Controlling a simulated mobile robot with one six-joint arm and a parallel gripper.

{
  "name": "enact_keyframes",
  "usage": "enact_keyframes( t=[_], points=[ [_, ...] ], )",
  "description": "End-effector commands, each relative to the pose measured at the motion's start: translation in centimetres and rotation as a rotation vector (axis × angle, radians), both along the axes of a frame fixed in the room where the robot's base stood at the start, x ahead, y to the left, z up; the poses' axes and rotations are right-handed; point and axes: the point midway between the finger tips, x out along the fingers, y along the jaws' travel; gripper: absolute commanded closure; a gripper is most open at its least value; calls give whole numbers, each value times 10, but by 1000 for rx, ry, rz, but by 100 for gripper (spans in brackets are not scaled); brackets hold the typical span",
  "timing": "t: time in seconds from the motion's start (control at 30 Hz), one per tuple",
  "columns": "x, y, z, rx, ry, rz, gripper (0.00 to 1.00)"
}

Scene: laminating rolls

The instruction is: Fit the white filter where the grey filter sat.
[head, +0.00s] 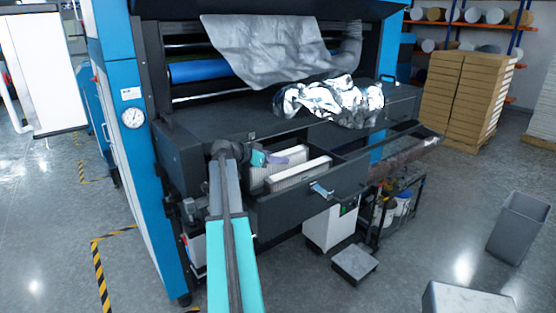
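An open dark drawer (325,196) juts from the front of the machine. In it stands a filter block with a bright white top edge (301,171). To its left, a light pleated panel (262,183) shows partly. From here I cannot tell for sure which is the white filter and which the grey one. My gripper (264,158) is at the drawer's left end, above the pleated panel, beside a purplish piece (288,154). Its fingers are small and partly hidden, so I cannot tell whether they are open or touch anything.
Crumpled silvery film (335,100) lies on the machine's ledge above the drawer. A grey bin (518,228), a low box (355,263) and a pale box (465,300) stand on the floor. Stacked cartons (467,95) stand behind.

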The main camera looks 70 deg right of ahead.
Motion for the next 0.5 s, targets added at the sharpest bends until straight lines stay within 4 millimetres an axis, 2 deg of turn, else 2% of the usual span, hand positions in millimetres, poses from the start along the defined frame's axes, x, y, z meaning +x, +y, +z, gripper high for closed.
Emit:
enact_keyframes(
  t=[0.03,0.1,0.5],
  points=[
    [0,0,0,0,0,0,59],
    [0,0,0,0,0,0,50],
    [0,0,1,0,0,0,50]
  ],
)
